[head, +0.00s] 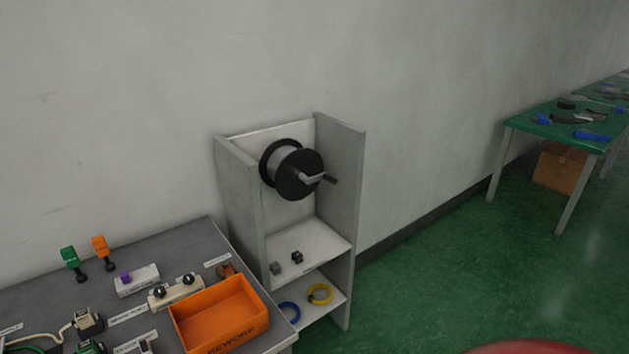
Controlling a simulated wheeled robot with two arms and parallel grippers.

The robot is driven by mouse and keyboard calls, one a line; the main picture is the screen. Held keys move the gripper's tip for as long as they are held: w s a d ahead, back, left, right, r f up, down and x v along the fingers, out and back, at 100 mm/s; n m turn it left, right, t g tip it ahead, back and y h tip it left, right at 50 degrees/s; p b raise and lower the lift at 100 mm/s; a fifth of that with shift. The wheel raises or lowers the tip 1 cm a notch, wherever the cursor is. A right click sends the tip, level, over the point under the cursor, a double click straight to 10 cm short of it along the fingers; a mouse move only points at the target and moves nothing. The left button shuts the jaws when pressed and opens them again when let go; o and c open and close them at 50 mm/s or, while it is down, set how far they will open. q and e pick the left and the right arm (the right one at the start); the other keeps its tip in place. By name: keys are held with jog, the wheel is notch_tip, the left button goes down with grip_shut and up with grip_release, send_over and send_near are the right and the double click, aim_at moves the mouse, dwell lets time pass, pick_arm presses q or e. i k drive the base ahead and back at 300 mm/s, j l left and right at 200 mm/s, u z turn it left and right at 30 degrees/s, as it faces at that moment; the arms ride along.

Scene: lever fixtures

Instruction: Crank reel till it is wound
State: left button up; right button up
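The reel (291,171) is mounted between the side walls in the upper part of a grey open shelf stand (235,181), against the wall. It has black flanges and pale grey line wound on its core. Its crank (314,178) is a light arm with a dark handle (329,179) that points to the right on the near flange. How fully the reel is wound cannot be told. Neither of my grippers is in view.
A grey workbench (190,240) at lower left holds an orange bin (222,314), switches and levers. The stand's lower shelves hold small blocks and a blue (289,311) and a yellow coil (320,293). Green floor (440,270) is open to the right, before a green table (560,131).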

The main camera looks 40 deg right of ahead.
aim_at(295, 171)
jog(key=i+l, duration=0.1)
jog(key=l, duration=1.5)
jog(key=i+l, duration=0.15)
jog(key=l, duration=0.7)
jog(key=i+l, duration=0.1)
jog(key=l, duration=0.7)
